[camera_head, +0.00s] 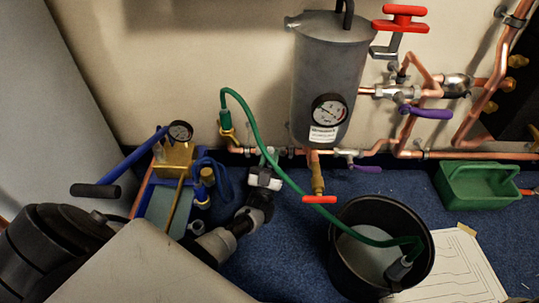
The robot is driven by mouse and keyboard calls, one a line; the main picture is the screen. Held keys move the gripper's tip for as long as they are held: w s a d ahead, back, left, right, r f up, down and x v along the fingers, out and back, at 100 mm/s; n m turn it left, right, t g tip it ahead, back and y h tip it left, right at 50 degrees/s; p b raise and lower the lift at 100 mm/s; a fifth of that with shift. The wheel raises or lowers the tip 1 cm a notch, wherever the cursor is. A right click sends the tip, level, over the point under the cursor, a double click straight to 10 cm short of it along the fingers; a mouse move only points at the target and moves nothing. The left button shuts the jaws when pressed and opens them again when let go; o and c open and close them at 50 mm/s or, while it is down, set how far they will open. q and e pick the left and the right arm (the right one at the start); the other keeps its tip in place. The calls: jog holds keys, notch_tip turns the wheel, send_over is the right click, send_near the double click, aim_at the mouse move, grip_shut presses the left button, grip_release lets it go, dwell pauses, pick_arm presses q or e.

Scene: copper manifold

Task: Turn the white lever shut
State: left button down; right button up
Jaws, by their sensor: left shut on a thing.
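My left gripper (266,168) reaches up from the lower left to the low copper pipe, just left of the grey tank. It is shut on a small pale part at the pipe, which looks like the white lever. The gripper covers most of this part, so its angle cannot be told. The copper pipe (378,149) runs low along the wall behind the gripper. My right gripper is not in view.
A green hose (262,143) arches close over my left gripper into a black bucket (342,268). The grey tank (318,75) has a gauge and red-handled valves. A blue hand pump (150,160) stands left. A green toolbox (478,187) sits right.

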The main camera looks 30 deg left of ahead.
pick_arm(q)
jog(key=shift+w+d, duration=0.1)
jog(key=c, duration=1)
grip_release()
jog(key=shift+w, duration=0.1)
jog(key=shift+c, duration=0.2)
jog(key=shift+s+f, duration=0.2)
jog(key=v, duration=1)
jog(key=shift+s+d+f, duration=0.1)
jog(key=shift+f, duration=0.05)
